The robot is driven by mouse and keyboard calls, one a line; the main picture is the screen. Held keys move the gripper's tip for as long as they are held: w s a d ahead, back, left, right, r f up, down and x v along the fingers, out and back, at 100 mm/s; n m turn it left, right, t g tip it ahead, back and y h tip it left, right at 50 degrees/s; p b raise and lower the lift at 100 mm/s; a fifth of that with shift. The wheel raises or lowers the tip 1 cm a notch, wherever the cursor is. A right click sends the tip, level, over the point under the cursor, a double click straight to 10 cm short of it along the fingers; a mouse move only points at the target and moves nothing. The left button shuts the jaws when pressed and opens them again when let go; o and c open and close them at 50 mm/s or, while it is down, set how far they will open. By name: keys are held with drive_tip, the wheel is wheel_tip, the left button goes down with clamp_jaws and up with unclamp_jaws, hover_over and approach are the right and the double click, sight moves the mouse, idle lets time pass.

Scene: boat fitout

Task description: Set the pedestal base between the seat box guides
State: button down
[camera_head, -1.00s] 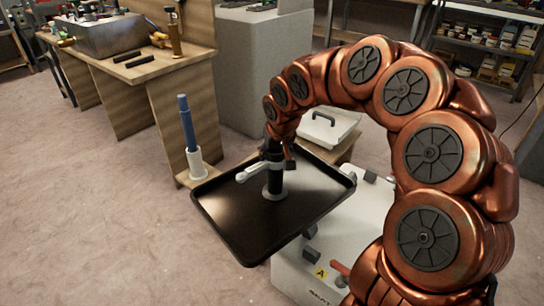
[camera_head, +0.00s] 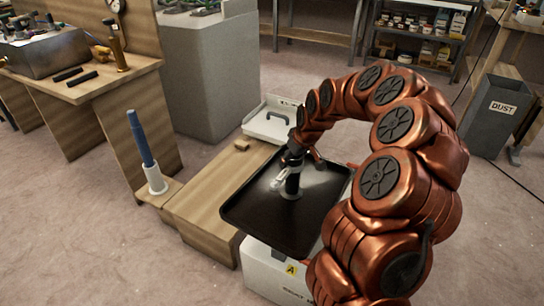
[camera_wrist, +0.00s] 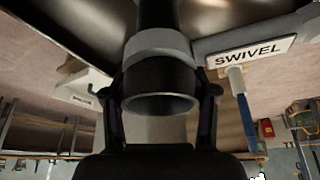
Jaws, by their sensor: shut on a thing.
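My gripper (camera_head: 291,161) is shut on the post's upper part. In the wrist view, my gripper's fingers (camera_wrist: 163,92) hold both sides of the dark tube (camera_wrist: 160,103), below a grey collar. A lever labelled SWIVEL (camera_wrist: 249,53) sticks out from the collar. The low wooden box (camera_head: 205,200) left of the tray has a small wooden block (camera_head: 241,145) on top; I cannot make out a pair of guides.
A blue post in a white socket (camera_head: 157,181) stands at the box's left end. A workbench (camera_head: 85,90) with two black bars and a grey cabinet (camera_head: 210,75) stand further back. A DUST bin (camera_head: 494,115) is at right.

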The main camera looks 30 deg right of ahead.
drive_tip(key=p, duration=0.2)
hover_over(344, 189)
drive_tip(key=w+a, duration=0.1)
drive_tip(key=w, duration=0.1)
drive_tip(key=shift+n, duration=0.3)
wheel_tip(344, 189, down, 5)
drive_tip(key=shift+r, duration=0.15)
drive_tip(key=shift+s+d+f, duration=0.25)
drive_tip(key=shift+s+d, duration=0.2)
drive_tip(key=shift+d, duration=0.15)
drive_tip(key=shift+f, duration=2.1)
drive_tip(key=shift+f+b, duration=1.5)
drive_tip(key=shift+f, duration=1.25)
drive_tip(key=shift+c, duration=1.2)
unclamp_jaws()
drive_tip(key=v, duration=1.2)
